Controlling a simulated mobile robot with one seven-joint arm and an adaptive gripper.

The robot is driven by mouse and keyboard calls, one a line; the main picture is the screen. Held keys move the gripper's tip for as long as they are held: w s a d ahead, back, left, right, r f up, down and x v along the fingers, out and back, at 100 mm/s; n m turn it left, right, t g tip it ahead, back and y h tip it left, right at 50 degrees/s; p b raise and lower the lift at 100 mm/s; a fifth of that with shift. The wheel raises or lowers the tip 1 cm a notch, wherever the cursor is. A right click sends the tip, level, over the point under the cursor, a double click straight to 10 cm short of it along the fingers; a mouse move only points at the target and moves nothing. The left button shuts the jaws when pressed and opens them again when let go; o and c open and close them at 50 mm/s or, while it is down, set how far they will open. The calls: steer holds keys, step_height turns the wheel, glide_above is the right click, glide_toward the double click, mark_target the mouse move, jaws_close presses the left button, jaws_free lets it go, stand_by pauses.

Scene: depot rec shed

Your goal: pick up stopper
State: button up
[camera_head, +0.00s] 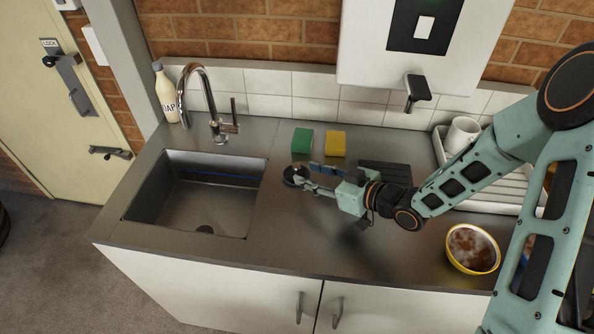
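A small round dark stopper (294,176) with a light, shiny part shows on the steel counter area, just right of the sink (195,195). My gripper (308,178) reaches in from the right, and its fingertips are at the stopper's right side. The fingers show as two separate strips with a gap farther back. I cannot tell whether the tips are closed on the stopper or only beside it, or whether the stopper rests on the counter.
A green sponge block (302,140) and a yellow block (335,144) lie behind my gripper. A soap bottle (165,93) and tap (205,100) stand by the sink. A yellow-rimmed bowl (473,250) and a rack (480,190) with a mug (461,134) are right.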

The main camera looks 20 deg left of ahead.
mark_target(297, 166)
steer(key=shift+w+r+p+x, duration=0.1)
steer(key=shift+w+p+x, duration=0.1)
steer(key=shift+x, duration=0.8)
steer(key=shift+w+r+p+x, duration=0.1)
steer(key=shift+p+x, duration=0.15)
steer(key=shift+x, duration=0.75)
steer(key=shift+w+r+p+x, duration=0.1)
steer(key=shift+w+p+x, duration=0.1)
steer(key=shift+x, duration=0.8)
steer(key=shift+c, duration=0.6)
jaws_close()
